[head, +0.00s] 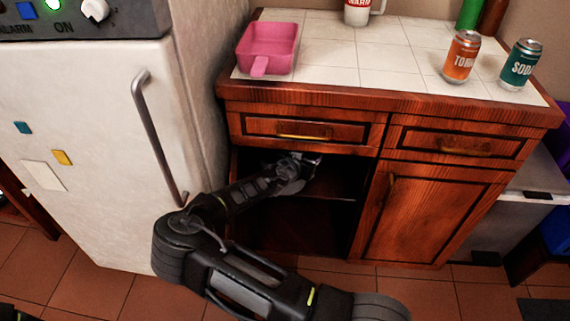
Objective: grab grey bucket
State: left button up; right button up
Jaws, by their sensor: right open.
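I cannot make out a grey bucket with certainty in the head view. The dark inside of the open cabinet (318,228) is hard to read, and my arm covers part of it. My right gripper (312,166) is open at the upper part of this opening, just below the left drawer. The gripper is dark and small here, and nothing can be seen held in it. My left gripper is not in view.
A white fridge (95,150) with a metal handle (158,135) stands left of the cabinet. A pink container (268,48), an orange can (461,58), a teal can (520,65) and a mug (358,12) stand on the tiled counter (400,62). The right cabinet door (425,220) is closed.

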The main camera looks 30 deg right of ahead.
grip_shut()
dwell(0.5)
dwell(1.0)
